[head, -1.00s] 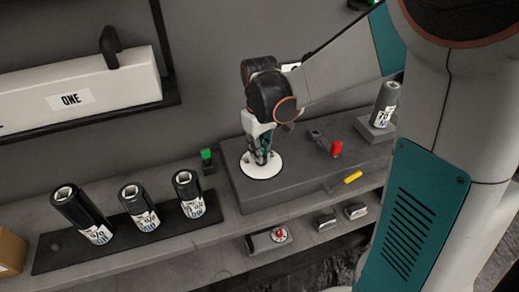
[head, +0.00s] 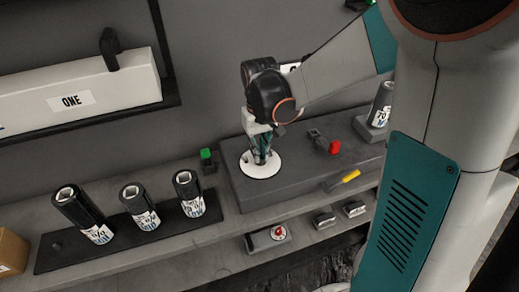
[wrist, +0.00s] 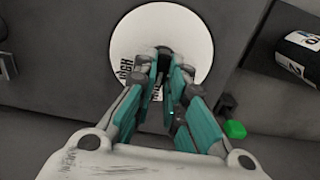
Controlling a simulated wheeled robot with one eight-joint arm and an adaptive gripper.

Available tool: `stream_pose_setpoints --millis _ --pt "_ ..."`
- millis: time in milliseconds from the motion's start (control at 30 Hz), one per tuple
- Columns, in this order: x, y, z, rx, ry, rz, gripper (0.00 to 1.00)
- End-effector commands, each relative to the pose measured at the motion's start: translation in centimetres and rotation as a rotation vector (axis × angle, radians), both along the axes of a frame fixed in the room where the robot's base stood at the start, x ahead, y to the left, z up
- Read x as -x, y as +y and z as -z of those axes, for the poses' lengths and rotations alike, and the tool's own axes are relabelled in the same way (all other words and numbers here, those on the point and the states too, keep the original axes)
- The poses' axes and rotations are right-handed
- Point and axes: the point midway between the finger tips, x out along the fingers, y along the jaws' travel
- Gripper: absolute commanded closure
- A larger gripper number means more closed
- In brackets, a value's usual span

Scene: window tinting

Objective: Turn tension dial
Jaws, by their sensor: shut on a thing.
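The tension dial shows as a round white disc (head: 273,166) on top of a dark grey block (head: 235,190) in the head view. In the wrist view the white dial disc (wrist: 160,20) carries black lettering, with "HIGH" readable at its left, and a dark knob (wrist: 165,56) at its middle. My gripper (head: 260,160) points down over the disc, its fingers shut on the knob. In the wrist view my gripper (wrist: 163,72) has its fingertips on either side of the knob, covering part of the disc and its lettering.
A red-tipped lever (head: 335,147) and a yellow handle (head: 350,176) are right of the dial. A green button (head: 206,154) is left. Several dark film rolls (head: 140,207) stand in a rack, another (head: 381,104) at right. A red knob (head: 279,232) sits on the shelf below.

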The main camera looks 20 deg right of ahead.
Motion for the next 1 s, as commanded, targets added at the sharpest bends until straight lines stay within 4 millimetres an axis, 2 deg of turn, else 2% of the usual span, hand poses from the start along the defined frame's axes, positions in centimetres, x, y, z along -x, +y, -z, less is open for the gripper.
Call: stream_pose_setpoints --millis 133,167,233,667,767,1000 --pt "0.0 0.0 0.0 0.0 0.0 -0.001 1.0" --pt "0.0 0.0 0.0 0.0 0.0 -0.001 0.84" --pt "0.0 0.0 0.0 0.0 0.0 -0.001 0.68" --pt "0.0 0.0 -0.5 0.0 0.0 -0.002 0.68" --pt "0.0 0.0 -1.6 0.0 0.0 -0.002 0.68" --pt "0.0 0.0 -6.2 0.0 0.0 -0.002 0.68"
